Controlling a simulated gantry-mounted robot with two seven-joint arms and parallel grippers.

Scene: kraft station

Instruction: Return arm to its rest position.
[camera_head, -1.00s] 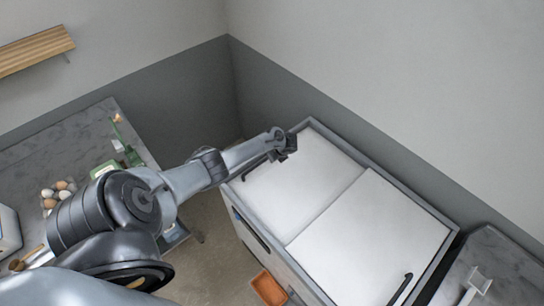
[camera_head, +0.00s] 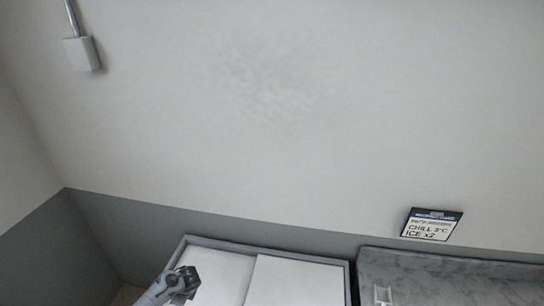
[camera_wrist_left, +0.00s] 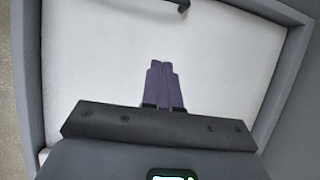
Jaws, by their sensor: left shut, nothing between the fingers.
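My left arm comes in at the bottom left of the head view, and its gripper (camera_head: 184,284) is over the left end of a grey chest with white lids. In the left wrist view the gripper's two dark fingers (camera_wrist_left: 163,84) lie side by side, shut, with nothing between them. Below them is a white lid (camera_wrist_left: 95,60) in a grey frame. I cannot tell the height of the gripper above the lid. My right gripper is not in view.
The chest has a left lid (camera_head: 223,268) and a right lid (camera_head: 300,285). A black handle (camera_wrist_left: 180,4) shows on the lid. A grey counter (camera_head: 440,280) stands to the right. A sign reading "CHILL 3°C ICE x2" (camera_head: 431,225) is on the wall behind.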

